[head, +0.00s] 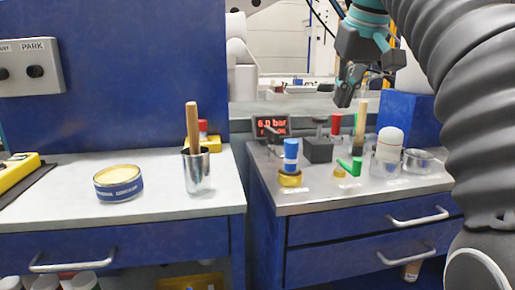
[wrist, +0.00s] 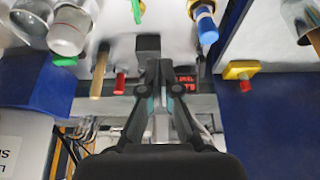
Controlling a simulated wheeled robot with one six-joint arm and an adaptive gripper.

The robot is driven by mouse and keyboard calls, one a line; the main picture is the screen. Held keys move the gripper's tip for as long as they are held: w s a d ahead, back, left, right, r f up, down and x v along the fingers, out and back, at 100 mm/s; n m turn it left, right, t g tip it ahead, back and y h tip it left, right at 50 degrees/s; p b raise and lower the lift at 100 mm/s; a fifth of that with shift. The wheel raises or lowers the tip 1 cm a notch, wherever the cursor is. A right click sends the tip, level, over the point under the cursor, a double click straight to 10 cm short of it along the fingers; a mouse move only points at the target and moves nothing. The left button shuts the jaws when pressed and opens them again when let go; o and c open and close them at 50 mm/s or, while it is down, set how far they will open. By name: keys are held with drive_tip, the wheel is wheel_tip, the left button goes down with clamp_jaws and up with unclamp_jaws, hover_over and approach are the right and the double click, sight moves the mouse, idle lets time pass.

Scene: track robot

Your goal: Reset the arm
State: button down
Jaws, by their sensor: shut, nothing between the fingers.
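My gripper (head: 347,86) hangs in the air above the right bench in the head view, near the top of the picture. It is shut with nothing between the fingers. In the wrist view my gripper (wrist: 159,66) shows its two dark fingers together, and the picture looks upside down. My arm rises along the right side of the head view and hides part of what is behind it.
The right bench (head: 300,200) holds a blue-topped brass fitting (head: 290,165), a green-handled valve (head: 352,167), a white-capped container (head: 388,150) and a pressure display (head: 271,127). The left bench (head: 60,215) holds a grease tin (head: 118,183) and a metal cup (head: 198,172) with a wooden handle.

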drive_tip(key=s+f, duration=0.6)
drive_tip(key=f, duration=0.5)
drive_tip(key=s+f+m, duration=0.1)
drive_tip(key=s+f, duration=0.6)
drive_tip(key=f, duration=0.5)
drive_tip(key=s+f+m+t, duration=0.1)
drive_tip(key=s+f, duration=0.5)
drive_tip(key=f, duration=0.6)
drive_tip(key=shift+s+f+h, duration=0.15)
drive_tip(key=shift+s+h, duration=0.1)
drive_tip(key=shift+h, duration=0.15)
